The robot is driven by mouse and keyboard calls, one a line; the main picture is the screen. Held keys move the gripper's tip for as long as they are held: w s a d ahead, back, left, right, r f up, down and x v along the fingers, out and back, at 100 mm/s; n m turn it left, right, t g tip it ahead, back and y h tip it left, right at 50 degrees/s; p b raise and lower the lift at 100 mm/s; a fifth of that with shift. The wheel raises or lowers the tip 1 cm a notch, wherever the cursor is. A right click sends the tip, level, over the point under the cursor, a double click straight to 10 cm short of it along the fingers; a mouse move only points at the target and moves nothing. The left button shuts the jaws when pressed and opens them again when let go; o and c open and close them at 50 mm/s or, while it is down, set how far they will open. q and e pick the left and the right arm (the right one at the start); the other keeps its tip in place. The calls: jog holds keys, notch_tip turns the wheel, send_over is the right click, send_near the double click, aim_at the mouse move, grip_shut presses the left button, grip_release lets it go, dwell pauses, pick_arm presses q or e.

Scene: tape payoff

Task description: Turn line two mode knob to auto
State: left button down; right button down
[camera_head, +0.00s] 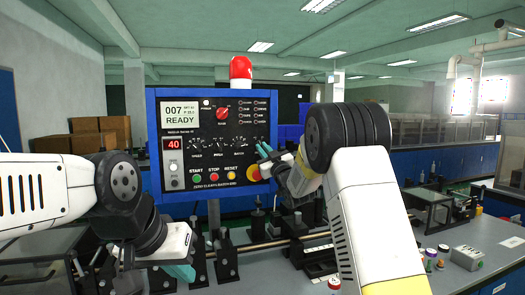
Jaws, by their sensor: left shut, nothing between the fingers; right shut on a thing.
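A blue-framed control panel (232,188) with a black face stands in the middle of the head view. A red knob (222,113) sits on its upper part, and a row of small dials (217,144) runs below it. My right gripper (265,151) reaches the panel's right side. Its teal fingers are shut on a knob there, which the fingers hide, so its setting cannot be read. My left gripper (182,272) is shut and empty, low in front of the panel, apart from it. The label for line two is too small to read.
A red beacon (240,70) tops the panel. Green, red and yellow buttons line its lower edge, with a red emergency button (253,172) close below my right gripper. A metal rail (262,245) with black clamps crosses the grey bench (275,266). Small jars stand at the right.

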jog(key=shift+d+r+n+g+y, duration=0.1)
jog(key=shift+r+n+g+y, duration=0.15)
jog(key=shift+n, duration=0.6)
jog(key=shift+d+r+n+g+y, duration=0.1)
jog(key=shift+n+g+y, duration=0.2)
jog(key=shift+n, duration=0.55)
jog(key=shift+y, duration=0.25)
jog(key=c, duration=1.5)
grip_release()
jog(key=shift+c, duration=0.2)
jog(key=shift+o, duration=0.2)
jog(key=shift+a+f, duration=0.1)
jog(key=shift+a, duration=0.05)
jog(key=shift+w+a, duration=0.1)
jog(key=shift+f, duration=0.15)
jog(key=v, duration=0.7)
jog(key=shift+s+d, duration=0.25)
jog(key=shift+s, duration=0.1)
